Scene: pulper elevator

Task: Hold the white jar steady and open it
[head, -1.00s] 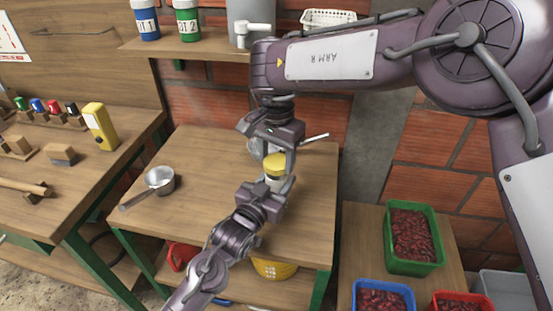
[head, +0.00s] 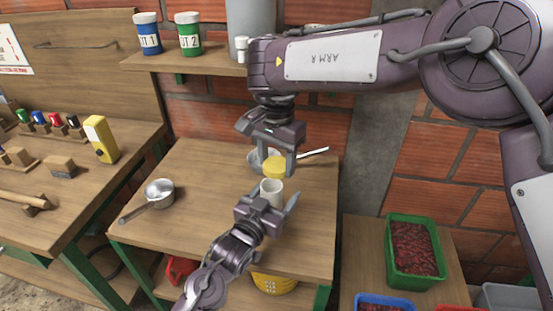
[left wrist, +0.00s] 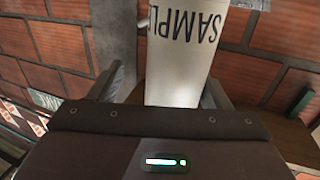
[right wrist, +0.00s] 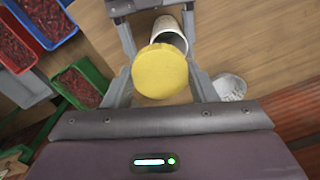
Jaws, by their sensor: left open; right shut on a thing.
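The white jar (head: 271,191) is open at the top, over the right part of the wooden table; its base is hidden. The left wrist view shows its side, printed "SAMPL" (left wrist: 180,60). My left gripper (head: 273,204) is open, with a finger on either side of the jar and a visible gap. The yellow lid (head: 275,166) is off the jar, just above and behind it in the head view. My right gripper (head: 277,160) is shut on the lid, which also shows between its fingers in the right wrist view (right wrist: 160,70).
A metal pan (head: 159,192) stands on the table (head: 205,215) at left. A metal bowl (head: 256,160) with a handle sits behind the lid. Green (head: 413,250) and blue (head: 384,300) crates of red cherries are at right.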

